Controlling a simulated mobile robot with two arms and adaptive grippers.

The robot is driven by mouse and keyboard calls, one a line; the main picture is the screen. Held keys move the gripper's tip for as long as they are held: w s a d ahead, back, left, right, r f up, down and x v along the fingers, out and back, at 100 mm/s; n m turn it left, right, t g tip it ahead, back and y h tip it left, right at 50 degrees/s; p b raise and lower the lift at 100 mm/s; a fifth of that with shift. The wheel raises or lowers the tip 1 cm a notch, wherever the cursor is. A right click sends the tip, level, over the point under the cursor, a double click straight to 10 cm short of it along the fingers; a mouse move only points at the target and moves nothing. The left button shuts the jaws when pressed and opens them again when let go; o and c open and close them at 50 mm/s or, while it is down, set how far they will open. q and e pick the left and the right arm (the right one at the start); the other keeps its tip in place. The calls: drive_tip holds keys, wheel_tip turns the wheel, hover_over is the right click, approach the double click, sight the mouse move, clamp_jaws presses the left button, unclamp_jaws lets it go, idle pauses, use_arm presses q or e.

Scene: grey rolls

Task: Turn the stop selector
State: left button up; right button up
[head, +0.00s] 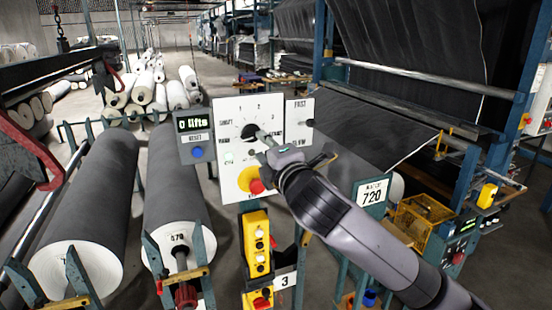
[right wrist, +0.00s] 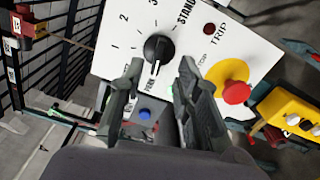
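The selector is a black knob (head: 249,131) on a white control panel (head: 228,108), with printed numbers and words around it. In the right wrist view the knob (right wrist: 158,48) lies just beyond my right gripper's fingertips, roughly in line with the gap between them. A white mark shows on its lower end, towards a label partly hidden by the fingers. My right gripper (right wrist: 160,68) is open, with nothing held between its fingers. In the head view the gripper (head: 262,140) is in front of the panel, close to the knob. My left gripper is not in view.
A red mushroom button on a yellow base (head: 250,180) sits low on the panel; it also shows in the right wrist view (right wrist: 235,92). A counter box (head: 194,124) with a blue button adjoins the panel. A yellow pendant (head: 257,243) hangs below.

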drive_tip(key=v, duration=0.6)
drive_tip(key=shift+s, duration=0.25)
drive_tip(key=shift+d, duration=0.1)
